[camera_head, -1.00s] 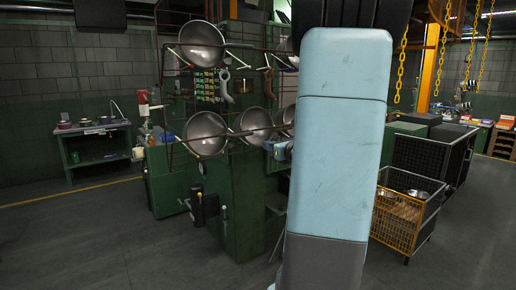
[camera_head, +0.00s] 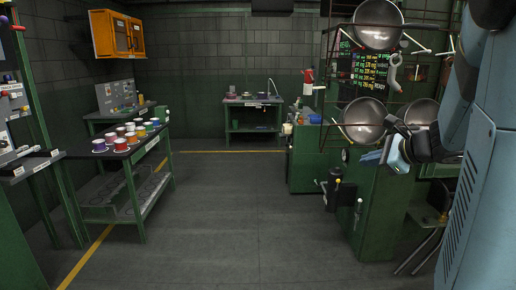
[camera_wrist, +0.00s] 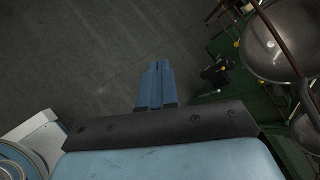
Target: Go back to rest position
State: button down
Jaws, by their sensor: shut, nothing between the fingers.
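My gripper (camera_wrist: 157,66) shows in the wrist view as two blue fingers held together, with nothing between them. Bare grey floor lies beyond the fingertips. In the head view my arm comes in from the right edge, and its blue and dark end is in front of the rack of hanging pans. There it overlaps the lower pans in the picture; contact cannot be told. One steel pan (camera_head: 378,24) hangs high on the rack and another (camera_head: 362,121) hangs lower. A pan (camera_wrist: 280,42) also shows right of my fingers in the wrist view, apart from them.
A dark wire rack (camera_head: 326,75) stands over green cabinets (camera_head: 375,215) on the right. A green bench (camera_head: 128,150) with several coloured cups stands at left. A small table (camera_head: 252,103) stands at the back. The middle floor (camera_head: 225,215) is clear.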

jog(key=s+a+f+n+g+h, duration=0.15)
jog(key=s+a+n+g, duration=0.35)
jog(key=s+a+n, duration=0.5)
jog(key=s+d+r+n+h, duration=0.2)
jog(key=s+d+n+h, duration=0.1)
jog(key=s+n, duration=0.8)
jog(key=shift+d+r+n+h, duration=0.2)
jog(key=shift+r+n+h, duration=0.2)
jog(key=shift+h, duration=0.35)
jog(key=shift+a, duration=0.1)
